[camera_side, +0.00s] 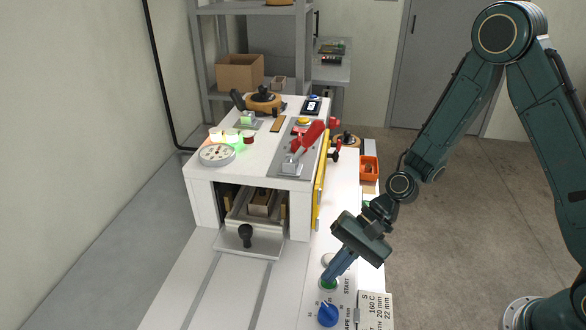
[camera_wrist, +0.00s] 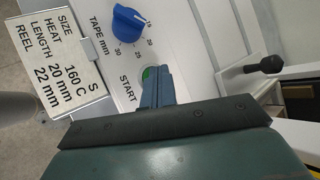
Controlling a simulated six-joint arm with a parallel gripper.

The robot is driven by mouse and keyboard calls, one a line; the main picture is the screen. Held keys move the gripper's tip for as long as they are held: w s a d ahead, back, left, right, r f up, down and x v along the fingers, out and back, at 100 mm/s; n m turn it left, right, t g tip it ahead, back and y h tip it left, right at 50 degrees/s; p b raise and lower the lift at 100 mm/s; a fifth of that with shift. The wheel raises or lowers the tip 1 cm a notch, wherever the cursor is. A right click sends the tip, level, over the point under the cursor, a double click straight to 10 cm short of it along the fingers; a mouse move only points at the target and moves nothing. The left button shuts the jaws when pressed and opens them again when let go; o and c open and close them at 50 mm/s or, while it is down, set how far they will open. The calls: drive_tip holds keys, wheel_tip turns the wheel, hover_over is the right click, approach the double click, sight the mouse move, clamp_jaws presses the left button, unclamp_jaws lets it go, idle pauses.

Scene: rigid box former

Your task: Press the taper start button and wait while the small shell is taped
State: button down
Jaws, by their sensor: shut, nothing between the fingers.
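The green START button (camera_side: 328,284) is on the white panel at the front of the machine, with the word START beside it. My gripper (camera_side: 329,276) is shut and empty, pointing down with its fingertips at the button. In the wrist view my gripper's closed fingers (camera_wrist: 156,82) cover much of the green button (camera_wrist: 148,73); whether it is pushed in I cannot tell. A small brown shell-like piece (camera_side: 262,198) sits in the drawer inside the machine opening, partly in shadow.
A blue TAPE mm knob (camera_side: 327,315) and a settings card (camera_side: 376,311) are close to the button. A black-knobbed drawer front (camera_side: 246,240) sticks out. A red lever (camera_side: 308,140), dial gauge (camera_side: 217,154) and glowing lamps (camera_side: 224,135) stand on top.

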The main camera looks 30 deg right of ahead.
drive_tip(key=shift+r, duration=0.85)
drive_tip(key=shift+r, duration=0.15)
drive_tip(key=shift+r, duration=2.4)
drive_tip(key=s+d+r+n+t+h, duration=0.5)
drive_tip(key=s+d+r+n+h, duration=0.4)
drive_tip(key=s+d+r, duration=0.7)
drive_tip(key=shift+d+r+n, duration=0.3)
drive_tip(key=shift+d+r, duration=0.55)
drive_tip(key=shift+d, duration=0.4)
